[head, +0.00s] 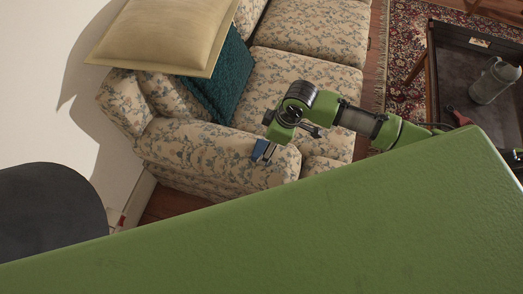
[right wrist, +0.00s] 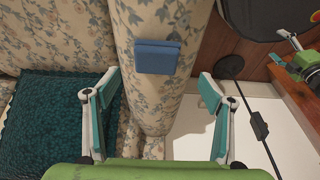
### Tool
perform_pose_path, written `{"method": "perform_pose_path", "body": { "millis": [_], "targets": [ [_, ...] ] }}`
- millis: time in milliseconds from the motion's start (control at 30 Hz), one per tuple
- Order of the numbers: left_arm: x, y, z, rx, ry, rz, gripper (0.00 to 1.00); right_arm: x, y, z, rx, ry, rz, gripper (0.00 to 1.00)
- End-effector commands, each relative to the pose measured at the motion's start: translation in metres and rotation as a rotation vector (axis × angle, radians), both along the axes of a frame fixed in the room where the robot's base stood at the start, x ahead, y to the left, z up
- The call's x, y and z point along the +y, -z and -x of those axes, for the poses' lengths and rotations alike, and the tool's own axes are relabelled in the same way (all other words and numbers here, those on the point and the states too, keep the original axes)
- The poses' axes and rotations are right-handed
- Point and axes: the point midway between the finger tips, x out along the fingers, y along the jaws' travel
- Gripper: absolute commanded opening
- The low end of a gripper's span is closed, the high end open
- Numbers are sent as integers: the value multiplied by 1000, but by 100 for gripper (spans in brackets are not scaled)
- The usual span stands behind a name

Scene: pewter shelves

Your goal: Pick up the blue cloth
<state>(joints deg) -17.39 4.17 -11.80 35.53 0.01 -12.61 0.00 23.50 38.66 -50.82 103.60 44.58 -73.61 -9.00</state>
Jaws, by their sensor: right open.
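The blue cloth (head: 260,149) is a small, flat blue rectangle on the rounded floral arm of the sofa (head: 215,152). It also shows in the right wrist view (right wrist: 157,57), above centre and lying on the armrest. My right gripper (right wrist: 160,82) is open and empty. Its two teal-padded fingers are spread wide, and the cloth appears beyond and between them, apart from both. In the head view the right arm reaches in from the right over the sofa, with its hand close to the cloth.
A dark tray table (head: 450,75) holding a grey jug (head: 495,82) stands at right on a patterned rug (head: 405,55).

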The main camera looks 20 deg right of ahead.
Motion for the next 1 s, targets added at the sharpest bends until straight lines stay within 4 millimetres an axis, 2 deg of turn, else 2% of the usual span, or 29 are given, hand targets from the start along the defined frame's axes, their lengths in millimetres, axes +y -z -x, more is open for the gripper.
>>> {"method": "perform_pose_path", "body": {
  "millis": [167,467,767,900,933,1000],
  "targets": [
    [9,0,-1,0,-3,-11,72,2,12,-3,2,0,1,75],
    [10,3,-3,-3,-5,-12,72,9,50,-13,1,1,1,75],
    [10,2,-4,-4,-5,-11,72,10,54,-13,0,-1,2,75],
    [8,2,-4,-4,-4,-10,72,10,54,-13,0,-1,2,39],
    [8,2,-4,-4,-4,-9,72,10,54,-13,0,-1,2,35],
    [7,2,-4,-4,-4,-8,72,10,54,-13,0,-1,2,35]
  ]
}}
